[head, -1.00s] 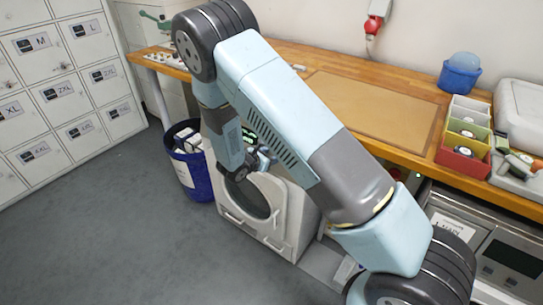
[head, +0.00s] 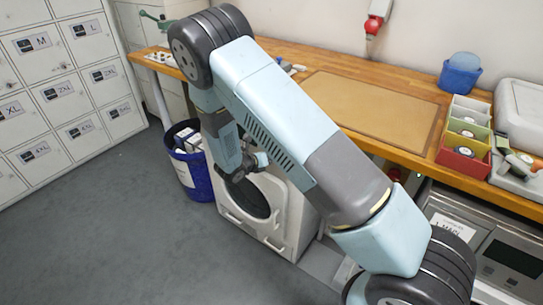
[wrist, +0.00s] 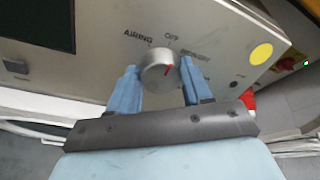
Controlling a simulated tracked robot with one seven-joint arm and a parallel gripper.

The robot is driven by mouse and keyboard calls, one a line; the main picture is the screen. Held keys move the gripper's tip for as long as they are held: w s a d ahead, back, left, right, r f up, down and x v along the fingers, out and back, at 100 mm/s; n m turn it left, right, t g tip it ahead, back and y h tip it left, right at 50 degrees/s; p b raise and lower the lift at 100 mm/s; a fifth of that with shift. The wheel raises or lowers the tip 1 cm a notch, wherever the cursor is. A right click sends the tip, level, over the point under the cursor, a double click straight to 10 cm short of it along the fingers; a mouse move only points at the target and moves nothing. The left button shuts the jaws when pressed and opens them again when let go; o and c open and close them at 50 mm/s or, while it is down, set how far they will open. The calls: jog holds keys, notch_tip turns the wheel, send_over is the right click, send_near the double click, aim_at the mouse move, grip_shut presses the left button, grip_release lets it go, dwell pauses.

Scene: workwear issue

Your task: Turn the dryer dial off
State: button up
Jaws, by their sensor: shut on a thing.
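The dryer (head: 291,212) is a white machine under the bench, with a round dark door opening at its front. In the wrist view, its round silver dial (wrist: 154,74) sits on the grey control panel (wrist: 105,60). My gripper (wrist: 160,77) is shut on the dial, with one blue finger on each side. The dial's red mark points up and slightly right, close to the OFF label and on its right side. AIRING is at left; the label at right is hard to read. In the head view, my gripper (head: 262,160) is at the dryer's upper front, and the dial is hidden.
A yellow round sticker (wrist: 261,54) and a dark display (wrist: 38,22) are on the panel. A blue bin (head: 198,184) stands left of the dryer. The wooden bench (head: 425,157) runs above it, with coloured boxes (head: 462,160) at right. The floor in front is clear.

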jog(key=shift+a, duration=0.15)
dwell(0.4)
jog(key=o, duration=1)
jog(key=shift+o, duration=0.2)
jog(key=v, duration=1.3)
jog(key=shift+s+a, duration=0.2)
jog(key=shift+a, duration=0.05)
